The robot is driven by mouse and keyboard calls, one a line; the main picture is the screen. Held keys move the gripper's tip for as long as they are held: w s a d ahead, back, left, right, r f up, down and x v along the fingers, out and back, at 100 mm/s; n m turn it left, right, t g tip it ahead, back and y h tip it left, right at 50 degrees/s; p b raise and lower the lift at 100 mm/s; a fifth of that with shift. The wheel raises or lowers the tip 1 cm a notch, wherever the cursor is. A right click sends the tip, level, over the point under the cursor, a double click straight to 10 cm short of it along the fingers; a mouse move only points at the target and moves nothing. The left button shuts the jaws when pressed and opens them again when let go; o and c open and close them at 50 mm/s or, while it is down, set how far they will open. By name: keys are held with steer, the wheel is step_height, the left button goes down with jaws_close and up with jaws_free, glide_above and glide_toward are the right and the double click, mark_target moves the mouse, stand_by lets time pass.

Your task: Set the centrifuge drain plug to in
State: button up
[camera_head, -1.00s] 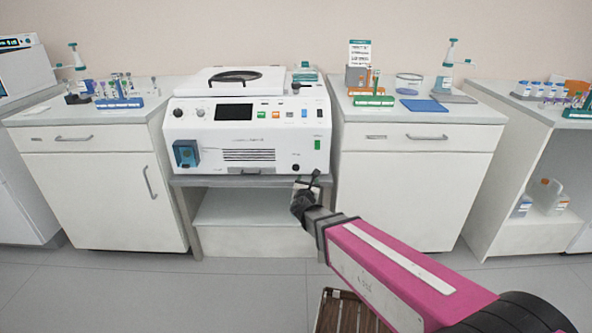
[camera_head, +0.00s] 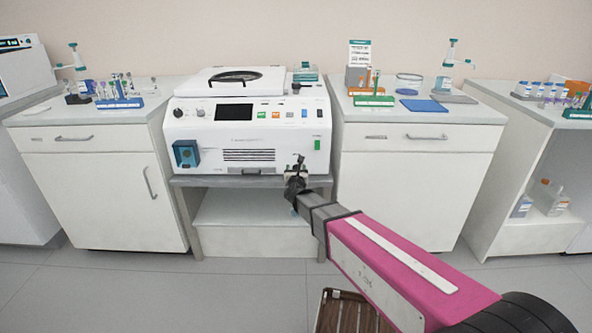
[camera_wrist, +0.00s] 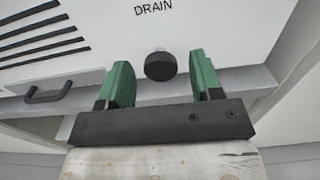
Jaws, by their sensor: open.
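The white centrifuge (camera_head: 245,130) stands on a grey bench in the head view. In the wrist view its front panel (camera_wrist: 215,25) carries the word DRAIN above a round black drain plug (camera_wrist: 160,66). My gripper (camera_wrist: 160,80) is open and empty, its two green fingers on either side of the plug's position in the picture. Whether the fingertips reach around the plug or stop short of it, I cannot tell. In the head view my gripper (camera_head: 298,166) is at the lower right of the centrifuge front and hides the plug.
A dark handle (camera_wrist: 48,93) and vent slots (camera_wrist: 35,35) lie left of the plug in the wrist view. The grey bench edge (camera_head: 200,181) runs below the centrifuge. White cabinets (camera_head: 100,190) flank it, with an open shelf (camera_head: 255,220) beneath.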

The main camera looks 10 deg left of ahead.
mark_target(296, 168)
steer(key=shift+w+a, duration=0.15)
steer(key=shift+w, duration=0.35)
jaws_close()
steer(key=shift+x, duration=1.2)
jaws_free()
